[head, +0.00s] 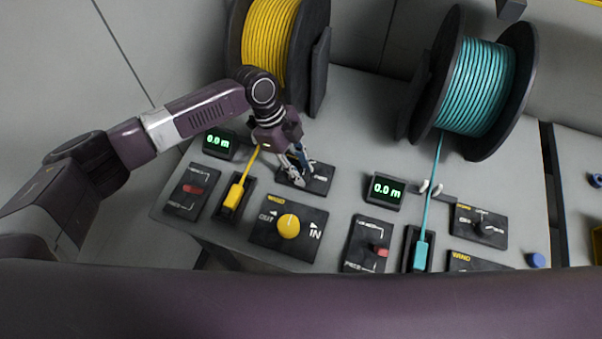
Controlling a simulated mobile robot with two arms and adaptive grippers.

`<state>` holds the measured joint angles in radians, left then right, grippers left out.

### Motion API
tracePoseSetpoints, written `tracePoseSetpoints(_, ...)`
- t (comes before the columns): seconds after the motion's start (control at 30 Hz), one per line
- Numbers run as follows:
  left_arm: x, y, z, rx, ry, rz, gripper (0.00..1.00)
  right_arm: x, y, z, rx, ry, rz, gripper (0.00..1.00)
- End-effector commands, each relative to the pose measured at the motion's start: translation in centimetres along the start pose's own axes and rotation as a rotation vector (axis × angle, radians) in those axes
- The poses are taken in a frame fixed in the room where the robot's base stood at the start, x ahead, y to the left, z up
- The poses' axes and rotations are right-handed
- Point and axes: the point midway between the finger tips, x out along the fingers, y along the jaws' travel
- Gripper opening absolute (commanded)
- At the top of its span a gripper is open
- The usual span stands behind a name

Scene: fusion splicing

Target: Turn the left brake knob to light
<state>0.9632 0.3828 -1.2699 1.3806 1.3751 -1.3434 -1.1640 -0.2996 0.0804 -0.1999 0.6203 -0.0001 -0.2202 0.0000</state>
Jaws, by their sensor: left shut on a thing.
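The left brake panel (318,186) is a small dark plate on the grey bench, below the yellow spool. My left gripper (297,180) reaches down onto this panel from above and is shut on the left brake knob. The fingers hide the knob and most of the panel's lettering, so I cannot tell which setting the knob points to. My right gripper is not in view.
The yellow cable spool (268,40) stands close behind my left gripper. Nearby are a 0.0 m display (219,143), a red-lever panel (190,190), the yellow cable's plug (234,196) and a yellow wind knob (289,226). A teal spool (478,85) stands right.

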Motion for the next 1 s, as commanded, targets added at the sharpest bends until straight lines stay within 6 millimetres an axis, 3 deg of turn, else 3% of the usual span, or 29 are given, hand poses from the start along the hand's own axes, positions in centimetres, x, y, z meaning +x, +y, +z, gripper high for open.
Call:
tracePoseSetpoints(0.2,0.0,-0.21,-0.03,0.073,0.0,0.026,0.0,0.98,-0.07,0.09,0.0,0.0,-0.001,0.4)
tracePoseSetpoints(0.77,-0.17,-0.21,-0.02,0.1,-0.002,0.037,0.0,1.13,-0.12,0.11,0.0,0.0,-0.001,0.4)
tracePoseSetpoints(0.8,-0.17,-0.21,-0.02,0.1,-0.002,0.037,0.26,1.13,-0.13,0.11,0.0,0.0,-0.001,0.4)
tracePoseSetpoints(0.93,-0.14,-0.19,-0.02,0.099,-0.002,0.037,0.4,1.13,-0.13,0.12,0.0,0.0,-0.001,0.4)
tracePoseSetpoints(1.0,-0.11,-0.15,-0.01,0.099,-0.001,0.038,0.41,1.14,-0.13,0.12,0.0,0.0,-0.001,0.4)
